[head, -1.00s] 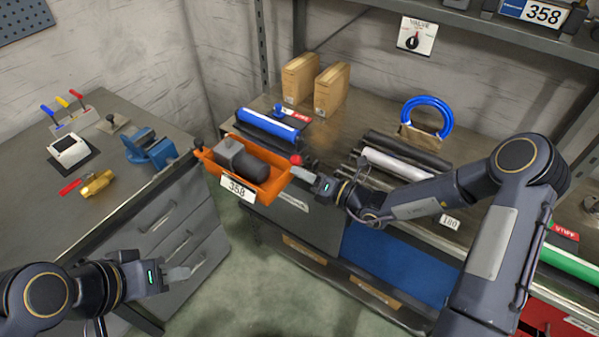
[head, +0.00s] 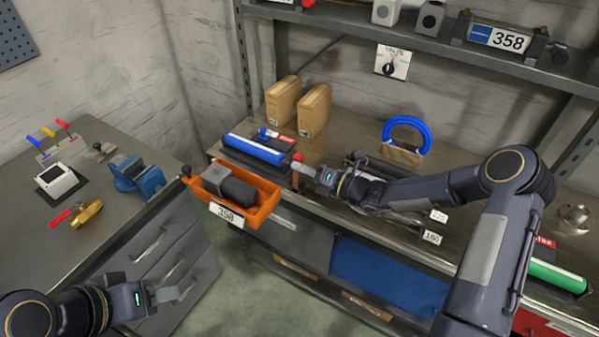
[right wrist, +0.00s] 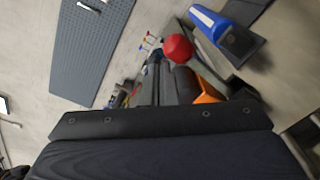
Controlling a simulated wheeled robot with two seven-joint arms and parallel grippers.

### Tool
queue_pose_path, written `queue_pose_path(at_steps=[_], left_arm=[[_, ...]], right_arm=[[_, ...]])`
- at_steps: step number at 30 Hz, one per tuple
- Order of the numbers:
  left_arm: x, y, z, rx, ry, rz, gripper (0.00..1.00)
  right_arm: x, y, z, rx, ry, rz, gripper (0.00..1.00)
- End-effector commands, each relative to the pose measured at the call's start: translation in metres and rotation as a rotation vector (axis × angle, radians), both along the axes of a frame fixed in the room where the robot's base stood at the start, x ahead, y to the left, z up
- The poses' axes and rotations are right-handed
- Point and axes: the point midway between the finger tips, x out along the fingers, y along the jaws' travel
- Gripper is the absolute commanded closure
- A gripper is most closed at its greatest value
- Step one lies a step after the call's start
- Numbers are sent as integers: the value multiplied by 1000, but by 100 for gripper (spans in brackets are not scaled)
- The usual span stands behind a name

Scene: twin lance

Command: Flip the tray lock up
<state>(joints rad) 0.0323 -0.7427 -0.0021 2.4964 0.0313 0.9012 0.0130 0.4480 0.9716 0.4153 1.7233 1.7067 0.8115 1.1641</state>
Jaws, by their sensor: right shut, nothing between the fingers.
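The orange tray (head: 262,219), labelled 358, sits at the bench's front left corner with a grey and black motor-like part (head: 230,186) in it. A red ball knob (head: 297,157), which looks like the tray lock's handle, stands above the tray's right end. My right gripper (head: 298,168) is shut and empty, its tips right by the knob; contact is unclear. In the right wrist view the red knob (right wrist: 178,48) is just beyond the dark fingers, and the lever's arm is mostly hidden. My left gripper (head: 172,292) hangs low in front of the left cabinet, away from the tray.
A blue cylinder (head: 254,149) lies behind the tray. Two cardboard boxes (head: 314,111) and a blue ring (head: 407,123) stand farther back. A shelf (head: 400,43) overhangs the bench. The left cabinet (head: 110,225) holds a blue vise and a brass valve.

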Motion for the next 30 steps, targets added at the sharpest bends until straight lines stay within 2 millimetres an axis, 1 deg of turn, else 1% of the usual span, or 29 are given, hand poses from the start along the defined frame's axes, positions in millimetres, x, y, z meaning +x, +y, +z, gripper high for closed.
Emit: queue_pose_path(at_steps=[15,26,30], left_arm=[[0,0,1,0,0,0,64],[0,0,2,0,0,0,64],[0,0,5,0,0,0,64]], right_arm=[[7,-5,2,1,-3,-4,100],[7,-6,4,2,-6,-7,100],[4,-6,6,1,-5,-3,100]])
